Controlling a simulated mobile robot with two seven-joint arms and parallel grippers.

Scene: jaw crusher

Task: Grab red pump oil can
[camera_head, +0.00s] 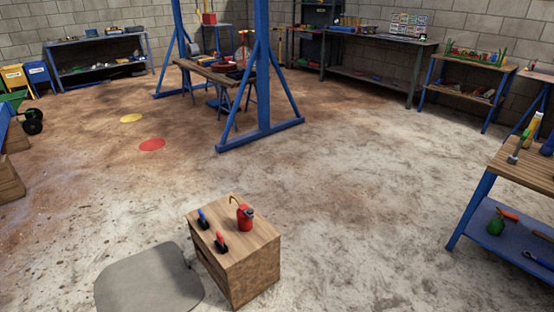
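The red pump oil can (244,217) stands upright on top of a wooden box (255,262) in the lower middle of the head view. It has a dark cap and a thin yellowish spout that points up and left. Neither of my grippers shows in this view, so nothing is seen touching the can.
Two small dark tools, one with a blue part (203,219) and one with a red part (221,243), are left of the can on the box. A workbench (525,165) stands at the right. A blue frame (263,85) stands farther back.

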